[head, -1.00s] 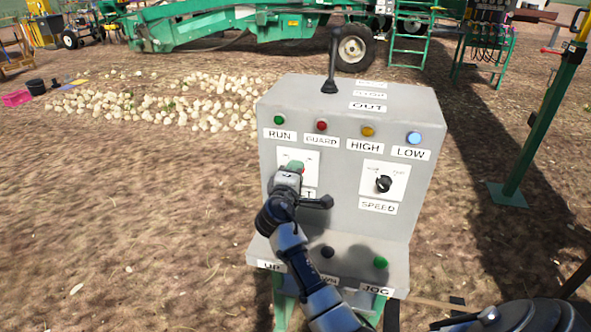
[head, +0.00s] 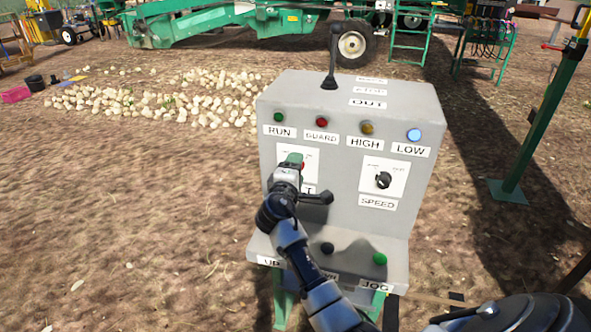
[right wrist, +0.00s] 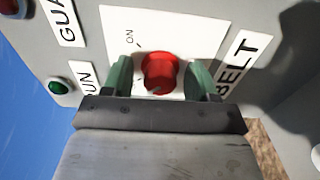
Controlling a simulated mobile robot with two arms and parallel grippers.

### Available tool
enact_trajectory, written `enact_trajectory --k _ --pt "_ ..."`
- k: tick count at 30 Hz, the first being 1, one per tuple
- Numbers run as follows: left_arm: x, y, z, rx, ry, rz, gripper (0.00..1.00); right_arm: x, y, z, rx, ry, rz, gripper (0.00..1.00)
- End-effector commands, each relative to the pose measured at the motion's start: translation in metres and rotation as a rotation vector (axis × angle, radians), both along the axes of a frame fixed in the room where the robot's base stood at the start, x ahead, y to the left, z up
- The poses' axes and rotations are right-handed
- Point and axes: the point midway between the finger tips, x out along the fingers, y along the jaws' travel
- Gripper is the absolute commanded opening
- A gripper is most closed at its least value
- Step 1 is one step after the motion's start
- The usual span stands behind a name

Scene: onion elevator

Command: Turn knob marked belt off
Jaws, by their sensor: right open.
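The red belt knob (right wrist: 160,70) sits on a white plate in the right wrist view, with the word BELT (right wrist: 243,66) beside it and an ON mark (right wrist: 129,36) on the plate. My right gripper (right wrist: 161,78) is open, with one green finger on each side of the knob; I cannot tell whether they touch it. In the head view, my right gripper (head: 293,162) is at the left plate of the grey control box (head: 345,112) and hides most of the knob. The knob's exact setting is unclear. My left gripper is not in view.
The black speed knob (head: 383,180) is on the right plate. A black lever (head: 331,60) stands on top of the box. A lower ledge has a black button (head: 327,249) and a green button (head: 380,259). A green post (head: 540,125) stands at right.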

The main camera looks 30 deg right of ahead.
Motion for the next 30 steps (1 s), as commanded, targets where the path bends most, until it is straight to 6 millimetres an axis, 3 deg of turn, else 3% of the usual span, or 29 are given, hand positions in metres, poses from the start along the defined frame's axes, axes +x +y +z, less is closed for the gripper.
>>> enact_trajectory --k 5,18,30 --pt "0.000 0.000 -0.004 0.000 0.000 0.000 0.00 -0.009 0.012 -0.003 0.001 0.000 0.002 0.58" --pt "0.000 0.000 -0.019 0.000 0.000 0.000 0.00 -0.062 0.073 -0.002 0.001 0.000 0.001 0.58" --pt "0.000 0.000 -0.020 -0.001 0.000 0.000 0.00 -0.070 0.082 0.000 -0.001 0.001 0.000 0.58"
